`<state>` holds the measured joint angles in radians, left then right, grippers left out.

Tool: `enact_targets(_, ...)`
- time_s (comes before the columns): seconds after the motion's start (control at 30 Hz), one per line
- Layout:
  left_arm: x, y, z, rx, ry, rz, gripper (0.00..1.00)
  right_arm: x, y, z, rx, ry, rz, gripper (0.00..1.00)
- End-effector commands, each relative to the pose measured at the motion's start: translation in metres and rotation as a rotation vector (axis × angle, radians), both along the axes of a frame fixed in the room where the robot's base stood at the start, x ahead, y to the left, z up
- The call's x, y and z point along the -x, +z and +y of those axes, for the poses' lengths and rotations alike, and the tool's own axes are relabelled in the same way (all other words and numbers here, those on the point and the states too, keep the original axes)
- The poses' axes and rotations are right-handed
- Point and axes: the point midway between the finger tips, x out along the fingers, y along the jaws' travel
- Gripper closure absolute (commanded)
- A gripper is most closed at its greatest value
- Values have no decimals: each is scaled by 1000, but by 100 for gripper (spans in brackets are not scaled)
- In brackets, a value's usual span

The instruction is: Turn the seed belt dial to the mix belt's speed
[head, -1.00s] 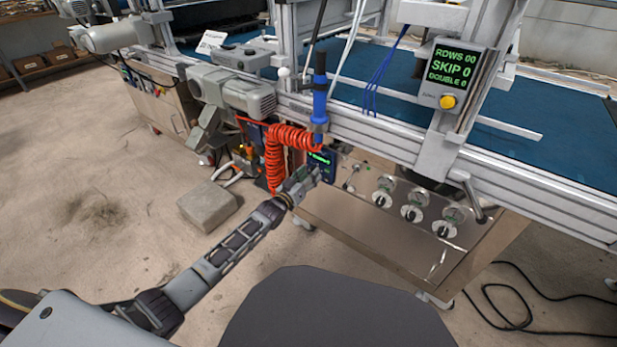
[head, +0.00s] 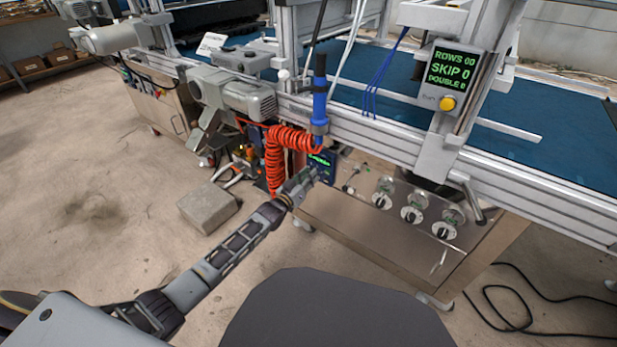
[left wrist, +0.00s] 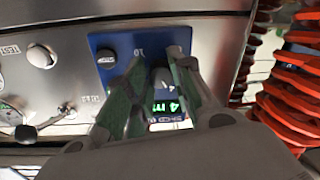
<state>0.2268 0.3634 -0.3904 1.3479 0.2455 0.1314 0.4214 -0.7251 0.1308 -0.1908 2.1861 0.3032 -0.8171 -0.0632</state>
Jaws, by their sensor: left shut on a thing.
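A blue control panel (left wrist: 112,43) is mounted on the metal front of the machine. It also shows in the head view (head: 328,172), just right of the red coiled hose. A dark dial (left wrist: 162,78) sits on this panel, between my fingertips. My left gripper (left wrist: 157,62) is shut on the dial; in the head view it reaches the panel (head: 311,174) from the lower left. A green readout (left wrist: 167,106) below the dial shows upside down, partly hidden by the fingers, and I cannot read it for sure. My right gripper is not in view.
A red coiled hose (head: 274,163) hangs close to my left gripper. Several round knobs (head: 411,213) sit on the metal front to the right. A screen (head: 455,70) reads rows, skip and double. A concrete block (head: 207,206) lies on the floor at left.

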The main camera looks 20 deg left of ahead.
Motion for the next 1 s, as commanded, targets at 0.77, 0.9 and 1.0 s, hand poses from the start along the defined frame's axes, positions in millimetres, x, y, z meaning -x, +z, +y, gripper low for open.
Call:
enact_targets(0.77,0,-1,1,-530,0,-190,100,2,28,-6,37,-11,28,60)
enact_targets(0.9,0,-1,1,-655,0,-237,100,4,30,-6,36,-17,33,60)
enact_targets(1.0,0,-2,2,-744,0,-268,100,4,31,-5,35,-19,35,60)
